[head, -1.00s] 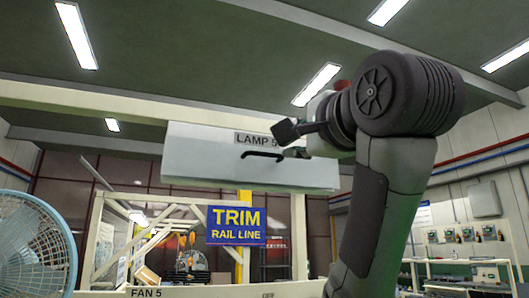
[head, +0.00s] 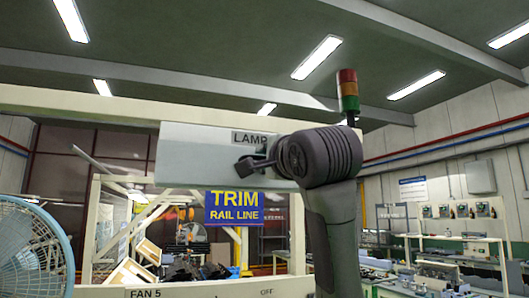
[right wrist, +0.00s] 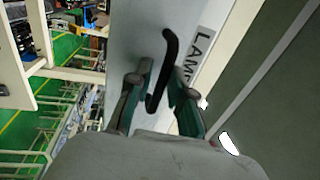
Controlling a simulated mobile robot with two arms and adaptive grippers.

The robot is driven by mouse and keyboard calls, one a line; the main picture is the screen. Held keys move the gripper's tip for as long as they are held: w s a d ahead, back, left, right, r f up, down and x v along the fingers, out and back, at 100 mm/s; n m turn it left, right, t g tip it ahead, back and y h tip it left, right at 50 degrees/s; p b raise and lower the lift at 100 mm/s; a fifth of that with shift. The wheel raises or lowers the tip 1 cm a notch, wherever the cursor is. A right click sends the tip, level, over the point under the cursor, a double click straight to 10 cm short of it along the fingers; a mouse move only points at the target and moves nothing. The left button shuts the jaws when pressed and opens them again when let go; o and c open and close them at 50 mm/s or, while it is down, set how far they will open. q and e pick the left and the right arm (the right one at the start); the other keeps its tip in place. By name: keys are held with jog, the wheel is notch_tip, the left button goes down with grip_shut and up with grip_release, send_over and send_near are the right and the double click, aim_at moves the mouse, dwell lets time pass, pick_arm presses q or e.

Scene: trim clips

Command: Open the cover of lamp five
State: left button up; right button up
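The cover of lamp five (head: 195,153) is a long white box front under a cream overhead beam. Its label, partly hidden by my arm, reads "LAMP". My right gripper (head: 257,158) is at the cover's front, and my arm hides the cover's right part and the handle in the head view. In the right wrist view, the black bar handle (right wrist: 169,50) on the white cover runs between the two teal-padded fingers of my right gripper (right wrist: 163,80). The fingers stand apart on either side of it, with gaps visible. My left gripper is not in view.
A blue fan (head: 32,250) stands at the lower left. A blue "TRIM RAIL LINE" sign (head: 234,208) hangs below the cover. A red, amber and green signal light (head: 348,95) rises behind my arm. Workbenches (head: 450,245) stand far right.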

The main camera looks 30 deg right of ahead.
grip_shut()
dwell(0.3)
